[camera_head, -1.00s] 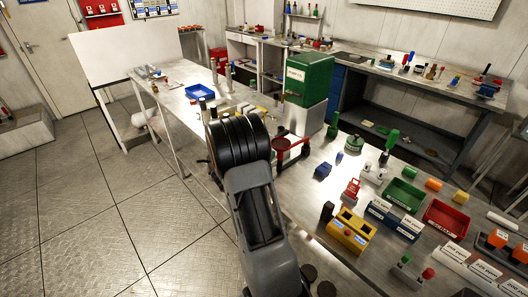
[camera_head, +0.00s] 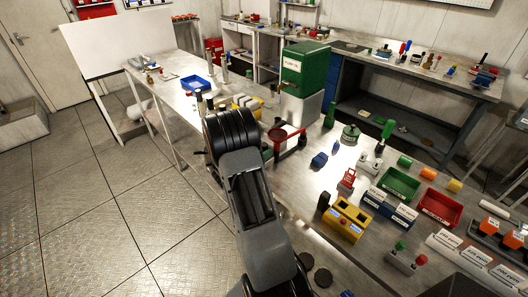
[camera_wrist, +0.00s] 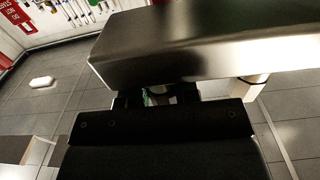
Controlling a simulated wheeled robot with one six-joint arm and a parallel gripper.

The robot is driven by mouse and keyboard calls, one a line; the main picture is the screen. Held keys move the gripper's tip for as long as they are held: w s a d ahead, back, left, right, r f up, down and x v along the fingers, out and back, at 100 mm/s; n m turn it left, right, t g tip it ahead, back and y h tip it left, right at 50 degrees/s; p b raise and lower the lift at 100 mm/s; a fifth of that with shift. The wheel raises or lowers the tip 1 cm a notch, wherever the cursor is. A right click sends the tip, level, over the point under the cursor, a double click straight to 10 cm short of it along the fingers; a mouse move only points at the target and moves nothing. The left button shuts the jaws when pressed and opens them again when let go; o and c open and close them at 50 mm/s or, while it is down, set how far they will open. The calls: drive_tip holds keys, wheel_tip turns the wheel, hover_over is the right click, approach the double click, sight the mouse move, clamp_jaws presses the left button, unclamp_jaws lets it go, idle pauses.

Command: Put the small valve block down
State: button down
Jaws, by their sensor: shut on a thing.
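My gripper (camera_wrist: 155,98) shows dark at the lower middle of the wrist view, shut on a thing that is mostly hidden. A small bit of green and white, likely part of the small valve block (camera_wrist: 157,97), shows between the fingers. A broad grey metal slab (camera_wrist: 200,45) fills the top of the wrist view just beyond the fingers; I cannot tell whether it is a bench top or touches the gripper. In the head view my arm reaches over the near edge of the long bench, and its black joint hides the gripper and the block.
The long bench (camera_head: 315,178) holds a green box (camera_head: 304,68), a red bracket (camera_head: 291,135), a yellow two-hole block (camera_head: 347,219), a green tray (camera_head: 400,184), a red tray (camera_head: 444,208) and a blue tray (camera_head: 195,83). Small bare patches lie between them. The floor on the left is clear.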

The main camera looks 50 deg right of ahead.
drive_tip(key=shift+f+b, duration=0.45)
drive_tip(key=c, duration=0.9)
unclamp_jaws()
drive_tip(key=shift+o, duration=0.2)
